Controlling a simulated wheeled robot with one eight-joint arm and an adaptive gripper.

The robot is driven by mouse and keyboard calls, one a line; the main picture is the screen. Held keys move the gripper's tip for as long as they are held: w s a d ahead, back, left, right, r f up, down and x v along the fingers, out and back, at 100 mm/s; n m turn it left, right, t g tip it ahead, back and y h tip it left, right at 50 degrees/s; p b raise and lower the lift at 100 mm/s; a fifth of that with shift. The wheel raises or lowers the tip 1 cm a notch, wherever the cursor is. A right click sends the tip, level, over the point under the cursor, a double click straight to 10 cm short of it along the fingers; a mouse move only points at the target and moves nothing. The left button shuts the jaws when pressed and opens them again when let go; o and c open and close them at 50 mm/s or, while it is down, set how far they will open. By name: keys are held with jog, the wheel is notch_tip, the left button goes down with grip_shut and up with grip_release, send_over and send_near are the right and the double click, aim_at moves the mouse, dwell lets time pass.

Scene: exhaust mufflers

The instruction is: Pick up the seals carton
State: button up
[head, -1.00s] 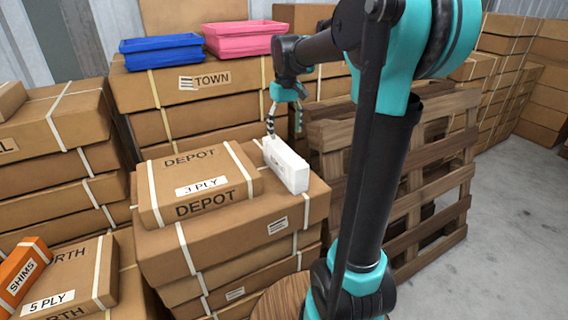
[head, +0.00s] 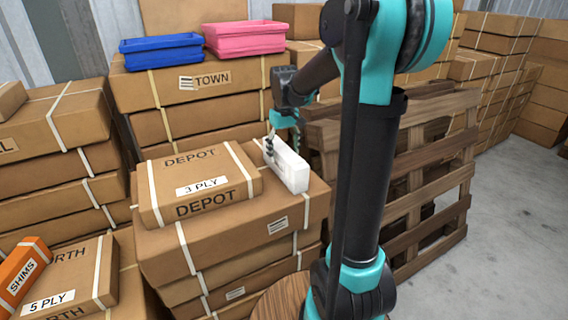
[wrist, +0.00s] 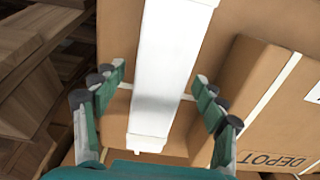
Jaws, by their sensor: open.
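A long white carton (head: 291,172) lies on top of the middle stack of brown boxes, right beside the DEPOT 3 PLY box. No print on it is legible, so I cannot confirm that it is the seals carton. My gripper (head: 283,143) is low over its far part, pointing down. In the wrist view the white carton (wrist: 170,70) runs between the spread fingers of my gripper (wrist: 157,88), one on each side. The jaws are open, with gaps between the fingers and the carton.
The DEPOT box (head: 205,180) stands close to the carton's left. An orange SHIMS box (head: 22,270) is at the lower left. Blue (head: 160,50) and pink (head: 245,37) bins sit on the stack behind. Wooden pallets (head: 430,190) stand on the right, with open floor beyond.

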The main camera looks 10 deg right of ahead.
jog(key=c, duration=1.5)
jog(key=shift+r, duration=0.1)
